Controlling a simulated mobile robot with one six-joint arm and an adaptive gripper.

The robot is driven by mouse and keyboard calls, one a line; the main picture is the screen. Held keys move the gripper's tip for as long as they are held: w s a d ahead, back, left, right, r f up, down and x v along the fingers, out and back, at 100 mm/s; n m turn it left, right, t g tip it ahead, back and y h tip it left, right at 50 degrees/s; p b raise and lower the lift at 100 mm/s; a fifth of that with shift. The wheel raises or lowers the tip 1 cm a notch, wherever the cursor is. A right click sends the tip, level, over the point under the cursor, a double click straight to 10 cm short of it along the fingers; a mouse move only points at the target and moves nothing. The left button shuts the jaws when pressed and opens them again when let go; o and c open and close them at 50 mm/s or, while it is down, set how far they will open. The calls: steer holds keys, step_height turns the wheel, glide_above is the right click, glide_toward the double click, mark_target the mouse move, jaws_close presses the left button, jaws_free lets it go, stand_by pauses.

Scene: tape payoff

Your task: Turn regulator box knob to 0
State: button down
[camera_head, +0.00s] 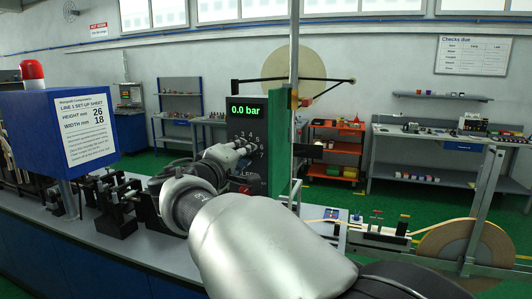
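The regulator box (247,128) is a dark upright panel near the middle of the view, with a green lit display (246,111) that reads 0.0 bar. Below the display is a dial scale with white numbers; 4, 5, 6 and 7 can be made out. My arm reaches up from the lower right, and my gripper (238,151) is in front of the dial. The knob is hidden behind my gripper. I cannot tell whether the fingers touch the knob or whether they are open or shut.
A green panel and metal post (294,100) stand just right of the box. A blue box with a set-up sheet (85,127) and a red lamp (32,71) stands at the left. Black fixtures (112,205) are on the bench. A large tape reel (466,243) is at the lower right.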

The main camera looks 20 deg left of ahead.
steer(key=shift+a+r+n+h+p, duration=0.1)
steer(key=shift+n+h+p, duration=0.3)
steer(key=shift+n+p, duration=3.85)
steer(key=shift+a+n+h+p, duration=0.1)
steer(key=shift+n+h+p, duration=0.3)
steer(key=shift+n+p, duration=3.85)
steer(key=n+b, duration=0.2)
steer(key=shift+n+b, duration=0.3)
steer(key=shift+n, duration=0.1)
steer(key=c, duration=1.3)
jaws_free()
